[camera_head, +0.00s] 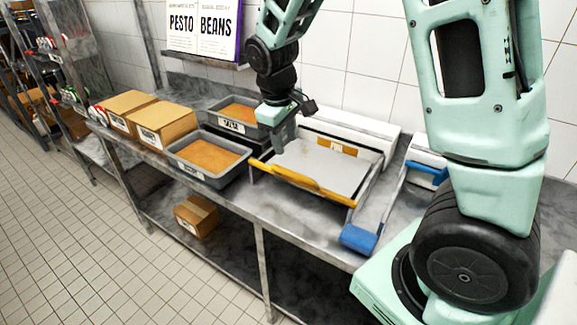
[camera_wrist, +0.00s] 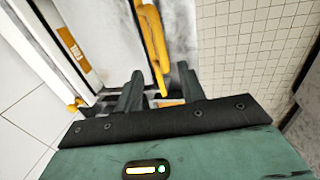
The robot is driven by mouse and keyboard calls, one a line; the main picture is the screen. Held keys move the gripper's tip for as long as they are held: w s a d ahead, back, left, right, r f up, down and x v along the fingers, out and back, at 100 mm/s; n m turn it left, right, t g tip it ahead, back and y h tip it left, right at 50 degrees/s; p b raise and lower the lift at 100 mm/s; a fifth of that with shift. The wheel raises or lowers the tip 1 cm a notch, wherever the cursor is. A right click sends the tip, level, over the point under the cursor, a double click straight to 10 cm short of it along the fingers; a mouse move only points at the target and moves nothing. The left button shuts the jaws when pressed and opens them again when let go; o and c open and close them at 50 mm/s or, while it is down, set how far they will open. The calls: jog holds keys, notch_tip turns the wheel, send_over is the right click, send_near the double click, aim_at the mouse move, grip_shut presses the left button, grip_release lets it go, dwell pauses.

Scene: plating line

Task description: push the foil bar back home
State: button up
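A white wrapping station (camera_head: 322,165) with an orange label stands on the steel bench, and a yellow bar (camera_head: 305,184) runs along its front. To its right is a second station with a blue-handled bar (camera_head: 358,238). My gripper (camera_head: 283,138) is over the left part of the yellow-bar station, pointing down. In the wrist view my gripper's fingers (camera_wrist: 160,88) are apart, with the yellow bar (camera_wrist: 156,48) showing between them. I cannot tell whether they touch it.
Grey trays of orange food (camera_head: 207,157) and cardboard boxes (camera_head: 165,122) fill the bench (camera_head: 262,212) left of the station. A shelf with a PESTO and BEANS sign (camera_head: 203,25) is on the tiled wall. Open floor (camera_head: 70,245) lies in front.

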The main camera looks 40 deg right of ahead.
aim_at(291, 171)
jog(key=f, duration=0.3)
jog(key=d+f+p, duration=0.1)
jog(key=f, duration=0.3)
jog(key=d+f, duration=0.1)
jog(key=f, duration=0.2)
jog(key=shift+w+f+p, duration=0.15)
jog(key=shift+w+p, duration=0.2)
grip_shut()
